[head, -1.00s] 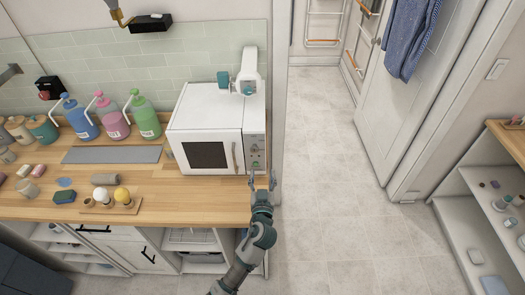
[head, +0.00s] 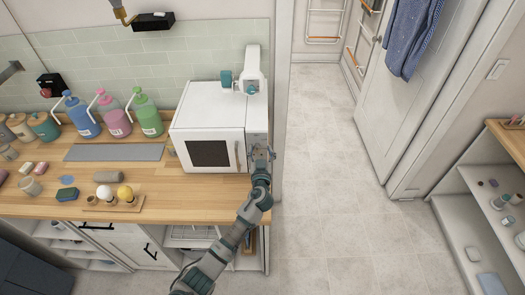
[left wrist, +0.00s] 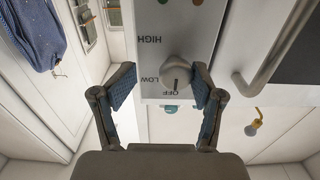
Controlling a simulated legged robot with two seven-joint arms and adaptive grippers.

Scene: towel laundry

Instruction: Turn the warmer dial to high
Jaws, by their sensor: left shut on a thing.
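The white warmer (head: 215,105) stands on the wooden counter, its control panel at the right of its front. In the left wrist view the grey round dial (left wrist: 177,70) sits on the panel (left wrist: 155,20) beside the labels HIGH, LOW and OFF, which appear upside down. The dial's dark mark points toward OFF. My left gripper (head: 262,155) is at the panel. The gripper hides the dial in the head view. My right gripper is not in view.
A handle (left wrist: 275,55) is close beside the panel in the left wrist view. Several pump bottles (head: 115,117), a grey mat (head: 115,152) and small items are on the counter (head: 200,188) to the left. The floor (head: 325,190) on the right is clear.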

